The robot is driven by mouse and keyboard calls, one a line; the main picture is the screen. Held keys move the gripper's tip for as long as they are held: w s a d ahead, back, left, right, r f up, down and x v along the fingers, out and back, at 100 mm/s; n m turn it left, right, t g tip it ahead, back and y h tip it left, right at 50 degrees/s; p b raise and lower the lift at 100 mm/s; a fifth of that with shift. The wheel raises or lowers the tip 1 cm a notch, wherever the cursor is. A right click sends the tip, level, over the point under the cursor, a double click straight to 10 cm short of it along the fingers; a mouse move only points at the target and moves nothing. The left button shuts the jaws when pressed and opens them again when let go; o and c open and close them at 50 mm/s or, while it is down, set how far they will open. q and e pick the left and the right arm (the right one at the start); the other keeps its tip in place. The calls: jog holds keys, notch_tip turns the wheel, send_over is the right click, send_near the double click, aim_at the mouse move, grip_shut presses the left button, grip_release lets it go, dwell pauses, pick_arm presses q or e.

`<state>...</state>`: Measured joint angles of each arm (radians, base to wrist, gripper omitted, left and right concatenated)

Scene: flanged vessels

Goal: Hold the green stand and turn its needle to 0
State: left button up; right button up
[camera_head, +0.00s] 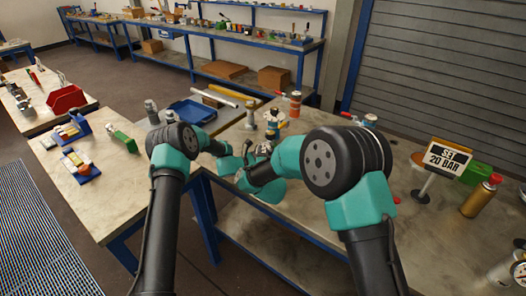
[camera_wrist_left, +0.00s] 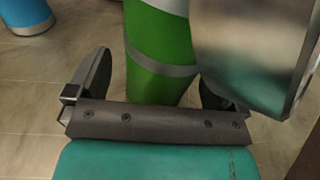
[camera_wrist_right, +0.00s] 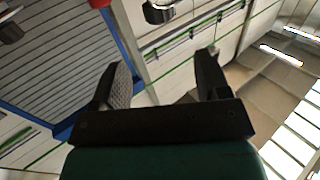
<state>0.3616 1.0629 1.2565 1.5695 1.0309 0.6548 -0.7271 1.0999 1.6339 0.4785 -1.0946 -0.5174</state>
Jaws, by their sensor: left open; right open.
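In the left wrist view a green cylinder with silver bands (camera_wrist_left: 162,62), which looks like the green stand, rises beyond and between the fingers of my left gripper (camera_wrist_left: 155,78). That gripper is open; I cannot tell whether it touches the cylinder. A shiny metal part (camera_wrist_left: 255,50) stands close by the right finger. No needle or dial can be made out. My right gripper (camera_wrist_right: 160,78) is open and empty in the right wrist view. In the head view the right gripper (camera_head: 250,165) is near the bench's front edge, and the arms hide what is behind them.
A flanged vessel (camera_head: 272,122) and an orange-red bottle (camera_head: 295,104) stand beyond the arms. A sign reading "S3 20 BAR" (camera_head: 447,158) and a brass cylinder (camera_head: 480,197) are on the right. A blue tray (camera_head: 192,111) lies behind. A blue cylinder (camera_wrist_left: 25,14) shows in the left wrist view.

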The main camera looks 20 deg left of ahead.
pick_arm(q)
jog(key=v, duration=0.7)
jog(key=shift+s+a, duration=0.15)
dwell(0.3)
